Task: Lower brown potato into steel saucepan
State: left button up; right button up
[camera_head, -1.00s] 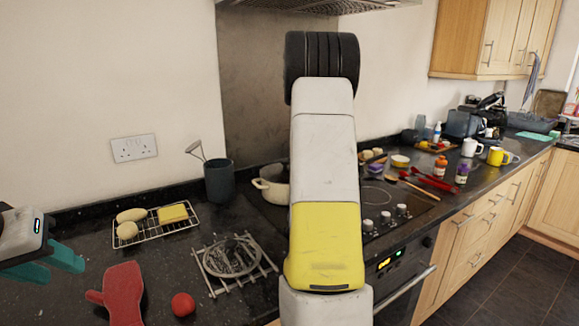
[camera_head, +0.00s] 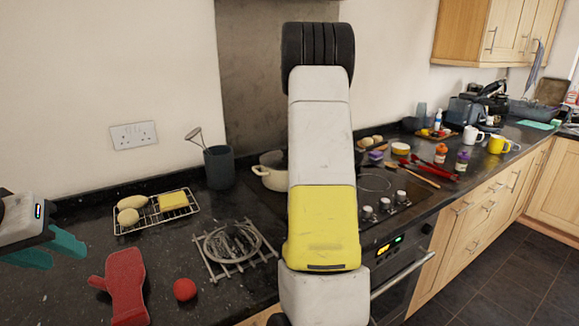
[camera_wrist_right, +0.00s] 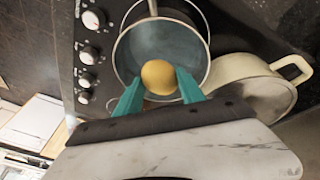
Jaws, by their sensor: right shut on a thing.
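In the right wrist view a brown potato (camera_wrist_right: 159,77) is between the teal fingertips of my right gripper (camera_wrist_right: 158,88), which is shut on it. The steel saucepan (camera_wrist_right: 196,18) is beyond the potato, its opening around the potato in the picture. I cannot tell whether the potato is above the rim or inside. In the head view my right arm hides the saucepan, the potato and the right gripper. My left gripper (camera_head: 42,250) is at the left edge, over the worktop, with its teal fingers apart and nothing between them.
A cream pot (camera_wrist_right: 258,85) stands right beside the saucepan; it also shows in the head view (camera_head: 270,172). A wire rack (camera_head: 165,211) with potatoes and a yellow block, a trivet (camera_head: 235,250), a red ball (camera_head: 185,289) and a red mitt (camera_head: 125,285) lie on the left worktop.

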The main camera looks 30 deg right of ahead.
jog(key=shift+f, duration=2)
jog(key=shift+f, duration=2.5)
dwell(0.3)
jog(key=o, duration=1.5)
jog(key=shift+a, duration=0.1)
jog(key=v, duration=0.7)
jog(key=shift+r, duration=0.4)
jog(key=shift+s, duration=0.1)
